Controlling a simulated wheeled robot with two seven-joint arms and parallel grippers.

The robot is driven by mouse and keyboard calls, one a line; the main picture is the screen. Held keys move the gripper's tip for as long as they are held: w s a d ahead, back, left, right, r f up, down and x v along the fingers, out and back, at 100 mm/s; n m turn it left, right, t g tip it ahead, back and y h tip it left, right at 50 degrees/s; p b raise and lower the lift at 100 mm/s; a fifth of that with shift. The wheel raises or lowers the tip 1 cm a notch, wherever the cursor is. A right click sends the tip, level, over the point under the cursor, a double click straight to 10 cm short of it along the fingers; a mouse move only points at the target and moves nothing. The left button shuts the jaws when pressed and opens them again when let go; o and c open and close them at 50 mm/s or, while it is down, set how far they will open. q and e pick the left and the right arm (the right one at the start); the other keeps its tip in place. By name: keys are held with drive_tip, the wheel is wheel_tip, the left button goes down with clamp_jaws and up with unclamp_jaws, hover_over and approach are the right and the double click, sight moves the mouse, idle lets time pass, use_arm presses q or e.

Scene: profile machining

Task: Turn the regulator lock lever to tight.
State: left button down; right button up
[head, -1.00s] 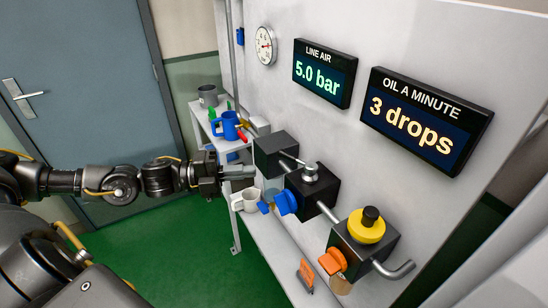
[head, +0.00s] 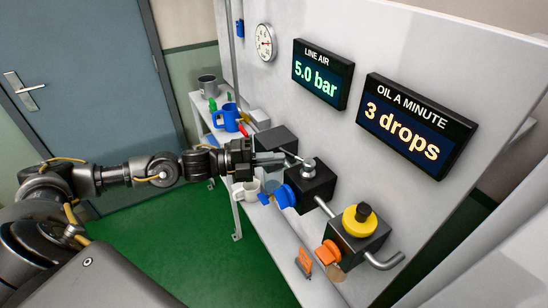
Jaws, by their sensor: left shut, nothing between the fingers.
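The regulator (head: 318,186) is the middle black block on the wall panel, with a silver knob (head: 308,166) on top and a blue knob (head: 285,196) on its front left side. A thin silver lever (head: 294,156) sticks out from the silver knob toward the upper left. My left gripper (head: 279,158) is shut and empty, with its fingertips close to the lever's outer end. I cannot tell whether they touch it. No tight or loose marking is readable. My right gripper is not in view.
Another black block (head: 275,138) sits just behind my left gripper.

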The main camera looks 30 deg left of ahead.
use_arm(q)
drive_tip(key=w+m+g+h+b, duration=0.1)
drive_tip(key=w+g+b, duration=0.1)
drive_tip(key=b, duration=0.1)
drive_tip(key=w+m+g+h+b, duration=0.1)
drive_tip(key=m+g+b, duration=0.1)
drive_tip(key=b, duration=0.2)
drive_tip(key=shift+w+a+f, duration=0.15)
drive_tip(key=shift+w+a, duration=0.05)
drive_tip(key=shift+w, duration=0.15)
drive_tip(key=shift+s+r, duration=0.1)
drive_tip(key=shift+r, duration=0.1)
drive_tip(key=shift+s+f, duration=0.1)
drive_tip(key=b, duration=0.6)
approach(278, 148)
drive_tip(key=s+a, duration=0.2)
drive_tip(key=shift+a+f, duration=0.2)
drive_tip(key=shift+f, duration=0.25)
